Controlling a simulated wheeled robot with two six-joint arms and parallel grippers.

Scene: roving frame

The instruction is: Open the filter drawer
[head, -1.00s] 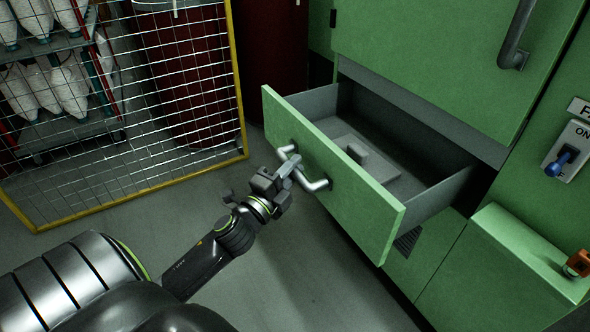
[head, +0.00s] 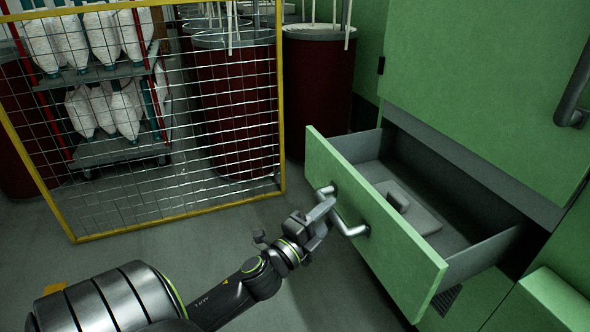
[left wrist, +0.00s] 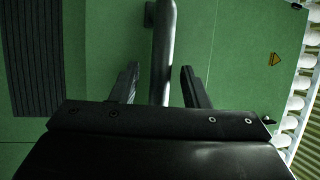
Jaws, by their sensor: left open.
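The filter drawer (head: 372,222) is pulled well out of the green cabinet. Its green front stands clear of the body, and its grey inside shows. A bent metal handle (head: 350,230) is on the front. My left gripper (head: 324,212) is at this handle. In the left wrist view, the open fingers (left wrist: 160,72) stand on either side of the handle bar (left wrist: 163,45), with gaps visible between bar and fingers. A grey block (head: 398,195) sits inside the drawer. My right gripper is not in view.
A yellow-framed mesh panel (head: 283,110) stands at the left, with a rack of white bobbins (head: 95,150) and dark red drums (head: 318,95) behind it. Bare grey floor (head: 215,235) lies between panel and drawer. A green ledge (head: 555,300) juts out at lower right.

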